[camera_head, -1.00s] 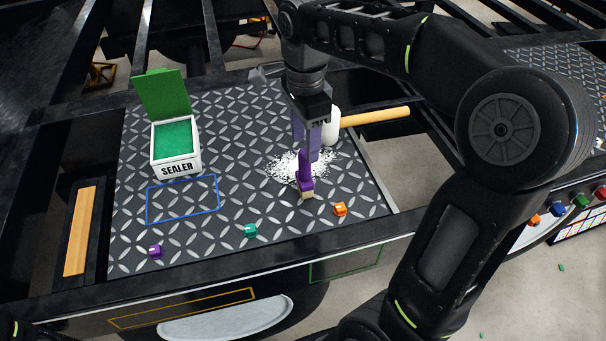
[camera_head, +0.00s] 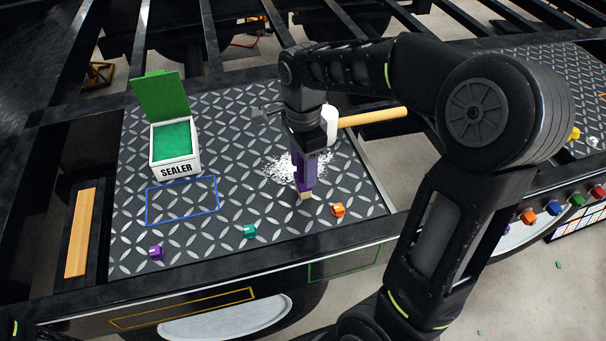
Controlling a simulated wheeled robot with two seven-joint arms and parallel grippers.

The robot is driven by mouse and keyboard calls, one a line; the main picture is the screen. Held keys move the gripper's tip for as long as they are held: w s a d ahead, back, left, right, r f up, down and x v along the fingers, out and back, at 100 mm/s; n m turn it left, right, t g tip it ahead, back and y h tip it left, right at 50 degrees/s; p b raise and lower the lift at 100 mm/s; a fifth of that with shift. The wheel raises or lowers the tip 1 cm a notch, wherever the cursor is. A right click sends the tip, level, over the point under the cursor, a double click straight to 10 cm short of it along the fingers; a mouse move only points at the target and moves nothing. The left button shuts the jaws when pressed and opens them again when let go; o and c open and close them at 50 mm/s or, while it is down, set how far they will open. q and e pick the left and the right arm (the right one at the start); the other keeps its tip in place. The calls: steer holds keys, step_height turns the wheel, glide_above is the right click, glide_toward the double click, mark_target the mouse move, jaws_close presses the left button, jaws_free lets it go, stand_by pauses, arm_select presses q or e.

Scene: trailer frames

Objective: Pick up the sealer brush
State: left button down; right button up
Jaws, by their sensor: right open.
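The sealer brush (camera_head: 304,190) has a purple handle and pale tan bristles. It is on the diamond-plate panel at the front edge of a white powdery patch. My right gripper (camera_head: 307,168) is open and down at the brush, its fingers beside the handle and hiding most of it. I cannot tell whether the fingers touch the handle. The bristle end shows below the fingers. My left gripper is not in view.
An open box labelled SEALER (camera_head: 176,150), with green inside, stands left. A mallet (camera_head: 370,117) lies behind my gripper. Purple (camera_head: 156,252), teal (camera_head: 249,231) and orange (camera_head: 338,209) pieces lie near the front edge. A blue outline (camera_head: 182,200) marks clear panel.

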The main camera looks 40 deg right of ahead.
steer(key=shift+f, duration=0.3)
stand_by(0.4)
jaws_close()
stand_by(0.3)
